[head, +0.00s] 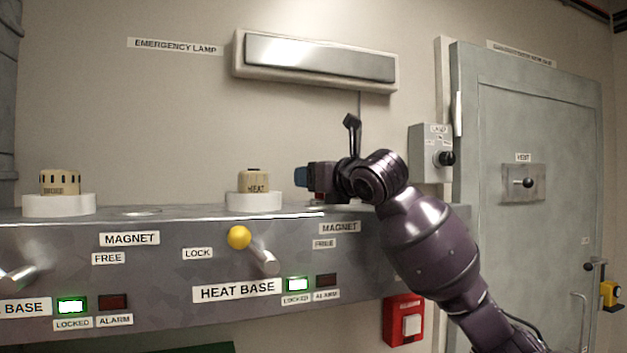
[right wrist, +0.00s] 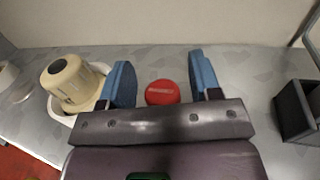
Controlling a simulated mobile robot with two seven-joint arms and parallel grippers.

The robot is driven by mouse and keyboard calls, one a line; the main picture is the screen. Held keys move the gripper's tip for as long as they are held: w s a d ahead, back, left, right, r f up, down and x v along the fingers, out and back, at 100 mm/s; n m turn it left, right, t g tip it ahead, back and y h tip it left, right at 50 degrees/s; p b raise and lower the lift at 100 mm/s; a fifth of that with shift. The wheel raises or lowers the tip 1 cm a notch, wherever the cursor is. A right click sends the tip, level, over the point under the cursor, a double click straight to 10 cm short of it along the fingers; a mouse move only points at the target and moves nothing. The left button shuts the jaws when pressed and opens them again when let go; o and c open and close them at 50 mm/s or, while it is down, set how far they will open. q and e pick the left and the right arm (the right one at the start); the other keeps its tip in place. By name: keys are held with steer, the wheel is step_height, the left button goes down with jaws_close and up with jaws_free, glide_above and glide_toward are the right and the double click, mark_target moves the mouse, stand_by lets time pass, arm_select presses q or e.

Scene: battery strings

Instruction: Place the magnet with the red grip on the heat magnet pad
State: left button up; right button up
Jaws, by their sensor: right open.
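My right gripper (head: 301,177) reaches in from the right above the back shelf in the head view. In the right wrist view its two blue fingers (right wrist: 162,82) stand apart. The round red grip (right wrist: 163,92) of the magnet shows between the fingers, with gaps on both sides. The magnet's lower part is hidden by my gripper. I cannot make out the heat magnet pad; my right gripper covers the shelf above the right MAGNET label (head: 339,228). My left gripper is not in view.
A tan HEAT cap (head: 254,182) sits on a white ring (head: 254,202), close left of my right gripper; the cap also shows in the right wrist view (right wrist: 70,82). A dark open box (right wrist: 297,110) stands at the right. A yellow-knobbed lever (head: 239,237) is on the panel front.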

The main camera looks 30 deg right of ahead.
arm_select(q)
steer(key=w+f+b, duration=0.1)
steer(key=b, duration=0.2)
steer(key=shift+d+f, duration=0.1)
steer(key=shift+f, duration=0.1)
arm_select(e)
steer(key=s, duration=1.1)
steer(key=shift+d, duration=0.15)
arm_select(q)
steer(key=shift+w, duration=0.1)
arm_select(e)
steer(key=shift+s, duration=0.1)
